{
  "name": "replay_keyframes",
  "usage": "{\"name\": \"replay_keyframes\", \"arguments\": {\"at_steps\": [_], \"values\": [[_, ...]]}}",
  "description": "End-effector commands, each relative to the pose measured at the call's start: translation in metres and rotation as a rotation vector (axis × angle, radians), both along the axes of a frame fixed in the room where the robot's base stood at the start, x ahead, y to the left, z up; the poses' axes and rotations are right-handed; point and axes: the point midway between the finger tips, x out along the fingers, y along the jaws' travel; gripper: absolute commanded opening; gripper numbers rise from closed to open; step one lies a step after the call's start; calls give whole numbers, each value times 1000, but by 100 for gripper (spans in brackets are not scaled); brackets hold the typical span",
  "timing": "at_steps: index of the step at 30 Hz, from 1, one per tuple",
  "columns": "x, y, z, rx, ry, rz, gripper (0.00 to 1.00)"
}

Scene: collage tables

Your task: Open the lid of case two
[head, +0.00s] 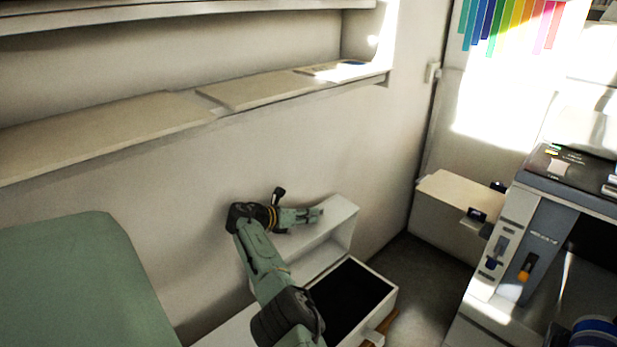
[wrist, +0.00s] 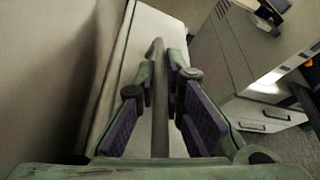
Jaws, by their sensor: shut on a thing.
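A white case (head: 378,285) stands open below my arm in the head view, its dark inside showing. Its pale lid (head: 342,222) is raised on the wall side, tilted up. No marking tells me which case is case two. My gripper (head: 316,214) is at the lid's upper part, with my forearm crossing in front of the case. In the wrist view my gripper (wrist: 166,65) has its purple-padded fingers closed on a thin grey edge (wrist: 160,100), which looks like the lid's rim. My arm hides part of the case and lid.
A wall shelf (head: 120,125) runs above. A green chair back or panel (head: 80,285) is at the lower left. Another pale case (head: 450,197) with a dark latch is shut at the right, by a grey machine (head: 550,215). Dark floor (head: 425,265) is clear between them.

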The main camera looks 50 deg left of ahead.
Motion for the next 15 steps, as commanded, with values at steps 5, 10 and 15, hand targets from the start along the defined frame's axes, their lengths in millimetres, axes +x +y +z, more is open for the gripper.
{"name": "replay_keyframes", "arguments": {"at_steps": [5, 10, 15], "values": [[2, -2, -2, -1, 3, -4, 0], [1, -2, -2, -1, 2, -4, 18], [1, -1, -1, -1, 1, -2, 18]]}}
